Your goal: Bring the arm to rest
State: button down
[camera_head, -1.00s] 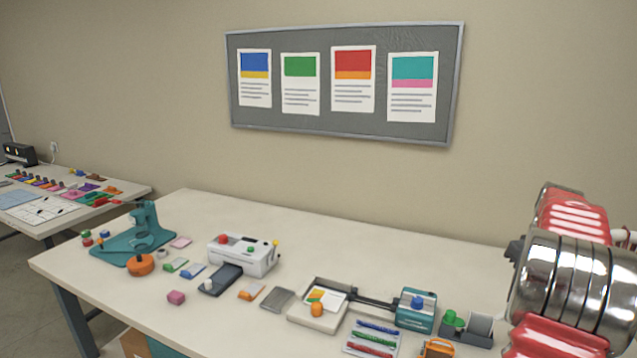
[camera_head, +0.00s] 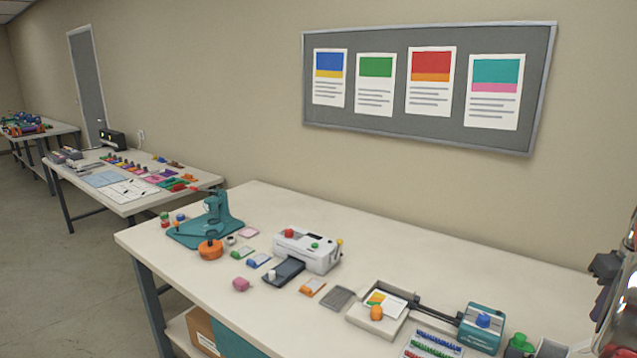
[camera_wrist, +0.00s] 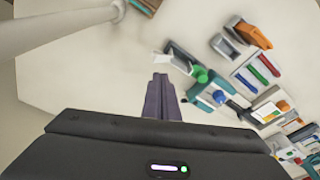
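My gripper (camera_wrist: 161,98) shows in the wrist view as two dark purple-grey fingers close together, with nothing visible between them. It is above the pale worktable (camera_wrist: 105,90), apart from the objects lying to its right in that view. In the head view, part of my red and silver arm (camera_head: 622,310) shows at the right edge, cut off by the frame.
The worktable (camera_head: 400,250) holds a white laminator (camera_head: 306,250), a teal press (camera_head: 213,220), a teal-ended trimmer (camera_head: 482,325) and small coloured pieces. A second table (camera_head: 125,208) stands at left. A board (camera_head: 400,137) hangs behind. Floor (camera_head: 55,270) at left is clear.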

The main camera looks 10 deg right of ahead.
jog(key=w+a+f+m, duration=0.1)
jog(key=w+a+m, duration=0.1)
jog(key=a, duration=2.7)
jog(key=s+a+r+n+t, duration=0.1)
jog(key=s+a+n, duration=0.1)
jog(key=a, duration=0.7)
jog(key=s+a+n+t, duration=0.1)
jog(key=s+a+n, duration=0.1)
jog(key=a, duration=0.8)
jog(key=s+a+r+n+t, duration=0.1)
jog(key=s+a+n+t, duration=0.1)
jog(key=a, duration=0.7)
jog(key=shift+s+a+r+n+y, duration=0.3)
jog(key=shift+s+r+y, duration=0.1)
jog(key=shift+s, duration=0.4)
jog(key=shift+s, duration=0.1)
